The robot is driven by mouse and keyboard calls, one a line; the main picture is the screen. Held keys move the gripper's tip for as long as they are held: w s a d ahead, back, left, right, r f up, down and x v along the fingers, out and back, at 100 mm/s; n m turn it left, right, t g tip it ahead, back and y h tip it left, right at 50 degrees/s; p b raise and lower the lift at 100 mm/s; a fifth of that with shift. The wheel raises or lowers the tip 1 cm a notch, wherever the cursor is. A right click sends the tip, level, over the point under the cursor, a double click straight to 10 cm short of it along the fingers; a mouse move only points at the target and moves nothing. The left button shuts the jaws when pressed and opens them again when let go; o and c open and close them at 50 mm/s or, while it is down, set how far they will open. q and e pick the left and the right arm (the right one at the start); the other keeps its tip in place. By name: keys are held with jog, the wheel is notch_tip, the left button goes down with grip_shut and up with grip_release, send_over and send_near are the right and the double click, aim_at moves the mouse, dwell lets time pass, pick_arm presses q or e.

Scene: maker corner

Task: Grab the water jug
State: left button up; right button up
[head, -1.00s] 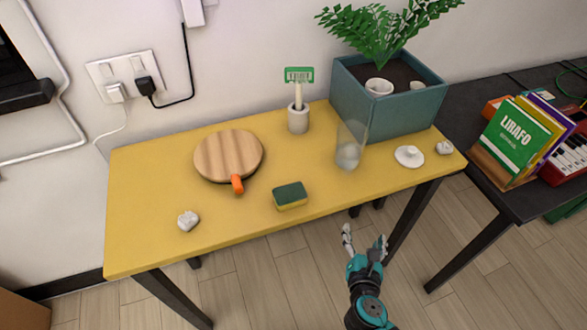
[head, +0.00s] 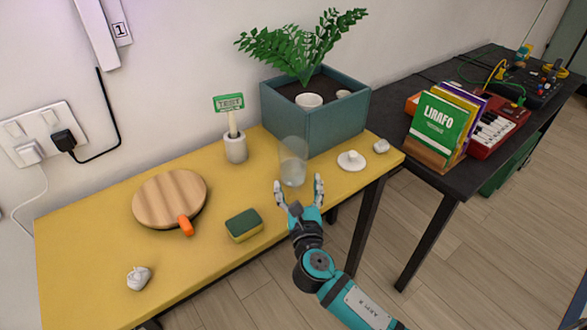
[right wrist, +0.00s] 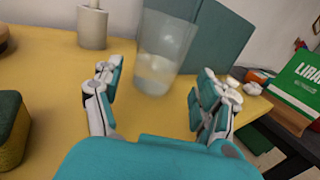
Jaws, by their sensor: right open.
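The water jug (head: 293,161) is a clear, handleless glass vessel with a little water at the bottom. It stands upright on the yellow table (head: 75,265), in front of the teal planter. In the right wrist view the jug (right wrist: 163,52) is straight ahead, framed between the two fingers. My right gripper (head: 299,184) is open and empty at the table's front edge, with its fingertips close to the jug's near side. I cannot tell whether the tips touch the jug. My left gripper is not in view.
A teal planter (head: 320,125) stands close behind the jug. A white lid-like piece (head: 351,161) lies to its right, and a green-yellow sponge (head: 243,225) to its left. A grey pot (head: 235,148) and a round wooden board (head: 165,195) are farther left.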

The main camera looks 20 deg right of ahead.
aim_at(295, 162)
jog(key=w, duration=0.1)
jog(key=w+b, duration=0.1)
jog(key=w, duration=0.3)
jog(key=shift+w+d+r+b, duration=0.2)
jog(key=shift+d+b, duration=0.15)
jog(key=shift+d, duration=0.05)
jog(key=shift+r, duration=0.1)
jog(key=shift+c, duration=0.3)
jog(key=c, duration=1.3)
jog(key=shift+o, duration=0.2)
jog(key=shift+r, duration=0.1)
jog(key=shift+r+p, duration=0.7)
jog(key=shift+r, duration=1.1)
jog(key=shift+s+f, duration=0.1)
jog(key=shift+s, duration=0.3)
jog(key=s+d+r, duration=0.1)
jog(key=s, duration=1.4)
jog(key=shift+d+r, duration=0.25)
jog(key=shift+d, duration=0.1)
jog(key=shift+s, duration=0.1)
